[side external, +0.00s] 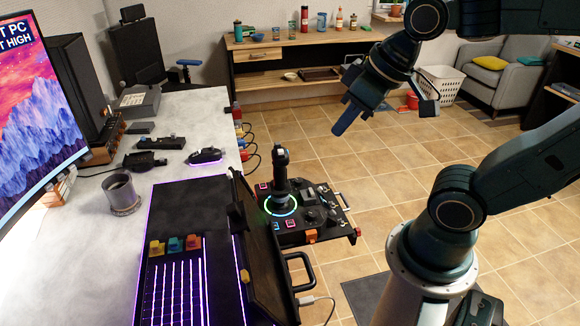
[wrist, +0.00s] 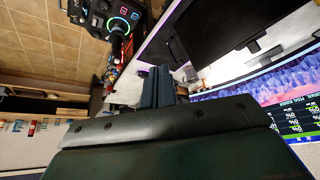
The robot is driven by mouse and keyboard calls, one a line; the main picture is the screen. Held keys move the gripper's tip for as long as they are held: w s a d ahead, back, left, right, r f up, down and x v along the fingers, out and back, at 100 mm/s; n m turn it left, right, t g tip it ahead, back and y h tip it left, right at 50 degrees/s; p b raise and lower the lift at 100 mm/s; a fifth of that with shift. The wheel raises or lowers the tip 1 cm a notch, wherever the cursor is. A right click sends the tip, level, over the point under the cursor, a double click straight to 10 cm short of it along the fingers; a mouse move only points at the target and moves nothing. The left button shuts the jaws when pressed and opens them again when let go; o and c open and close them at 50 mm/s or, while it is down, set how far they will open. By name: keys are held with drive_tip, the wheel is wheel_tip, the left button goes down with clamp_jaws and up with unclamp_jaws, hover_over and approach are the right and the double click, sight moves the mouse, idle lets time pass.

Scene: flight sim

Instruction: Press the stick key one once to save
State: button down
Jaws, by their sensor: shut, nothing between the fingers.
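A black flight stick (side external: 281,180) stands upright on its base, with a glowing green and blue ring around its foot.
A desk (side external: 90,230) on the left holds a monitor (side external: 38,110), a speaker, a grey mug (side external: 121,194) and a mouse (side external: 205,156). A black panel (side external: 265,250) stands in front of the stick base. A wooden shelf (side external: 300,88) is at the back. Tiled floor lies open behind the stick.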

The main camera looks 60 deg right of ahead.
drive_tip(key=w+d+f+y, duration=0.35)
drive_tip(key=w+f, duration=1.15)
drive_tip(key=w, duration=0.5)
drive_tip(key=w+d+f+m+t, duration=0.1)
drive_tip(key=d+f, duration=0.3)
drive_tip(key=f, duration=0.7)
drive_tip(key=w+d+f+m+t, duration=0.1)
drive_tip(key=d+f+m, duration=0.3)
drive_tip(key=f, duration=0.8)
drive_tip(key=shift+w+d+t, duration=0.15)
drive_tip(key=shift+w+t, duration=0.1)
drive_tip(key=shift+t, duration=0.25)
drive_tip(key=shift+f+h, duration=0.2)
drive_tip(key=shift+h, duration=0.05)
drive_tip(key=shift+f, duration=4.3)
drive_tip(key=shift+f, duration=0.55)
